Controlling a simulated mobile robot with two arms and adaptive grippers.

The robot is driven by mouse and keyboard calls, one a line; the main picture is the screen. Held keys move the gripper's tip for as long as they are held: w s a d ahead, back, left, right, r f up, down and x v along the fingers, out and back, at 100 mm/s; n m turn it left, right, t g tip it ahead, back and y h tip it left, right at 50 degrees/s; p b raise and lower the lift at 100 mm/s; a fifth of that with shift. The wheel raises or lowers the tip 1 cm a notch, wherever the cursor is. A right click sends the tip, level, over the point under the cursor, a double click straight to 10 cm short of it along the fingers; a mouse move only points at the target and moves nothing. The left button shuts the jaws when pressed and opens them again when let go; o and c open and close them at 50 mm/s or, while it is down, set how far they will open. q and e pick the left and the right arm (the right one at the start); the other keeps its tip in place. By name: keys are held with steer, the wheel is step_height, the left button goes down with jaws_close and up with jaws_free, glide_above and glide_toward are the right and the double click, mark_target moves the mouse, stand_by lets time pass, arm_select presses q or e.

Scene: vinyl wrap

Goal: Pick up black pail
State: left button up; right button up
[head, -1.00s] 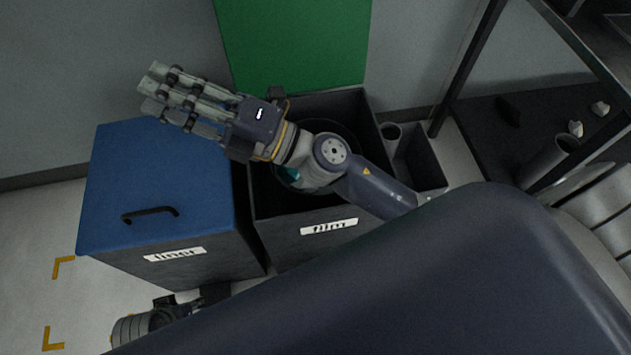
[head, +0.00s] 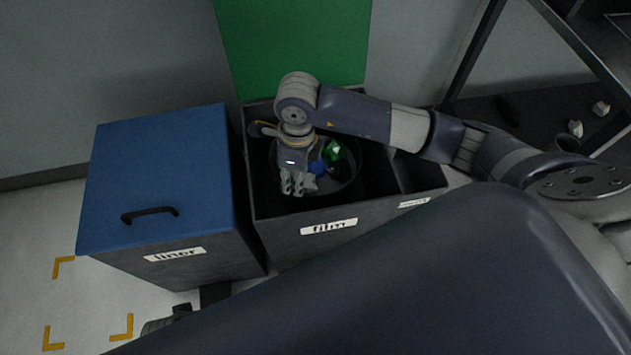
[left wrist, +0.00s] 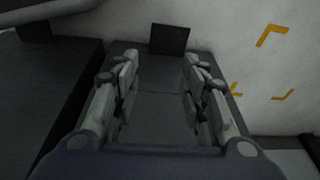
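The black pail (head: 346,180) sits inside the dark bin labelled "film" in the head view, with something green (head: 334,150) and something blue (head: 318,167) in it. My right gripper (head: 292,188) points down over the left part of the pail. Its fingertips are close together near the pail's left rim. I cannot tell whether they touch or grip the rim. My left gripper (left wrist: 160,90) is open and empty in the left wrist view, with its fingers spread above a dark surface.
The "film" bin (head: 290,232) has tall walls around the pail. A closed blue-lidded bin labelled "liner" (head: 165,180) stands to its left. A green panel (head: 290,45) is behind. A dark metal rack (head: 470,50) stands at right. Yellow corner marks (head: 62,265) lie on open floor.

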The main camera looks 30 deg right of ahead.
mark_target(306, 193)
steer(key=shift+w+d+f+h, duration=0.15)
steer(key=shift+d+f+h, duration=0.1)
steer(key=shift+d, duration=0.35)
steer(key=shift+w+d+f+h, duration=0.1)
steer(key=shift+d+h, duration=0.15)
steer(key=shift+d, duration=0.35)
step_height(306, 193, down, 4)
steer(key=shift+r+b, duration=0.1)
steer(key=shift+b, duration=0.35)
steer(key=f, duration=0.3)
steer(key=f+b, duration=0.1)
steer(key=f, duration=0.1)
steer(key=shift+s+d+f, duration=0.15)
steer(key=shift+d+f, duration=0.1)
steer(key=shift+f, duration=0.4)
arm_select(q)
steer(key=w+v, duration=0.1)
steer(key=v, duration=0.5)
steer(key=shift+w+r+t, duration=0.3)
steer(key=shift+w+r, duration=0.15)
steer(key=shift+w, duration=0.05)
arm_select(e)
jaws_close()
steer(key=shift+r, duration=0.1)
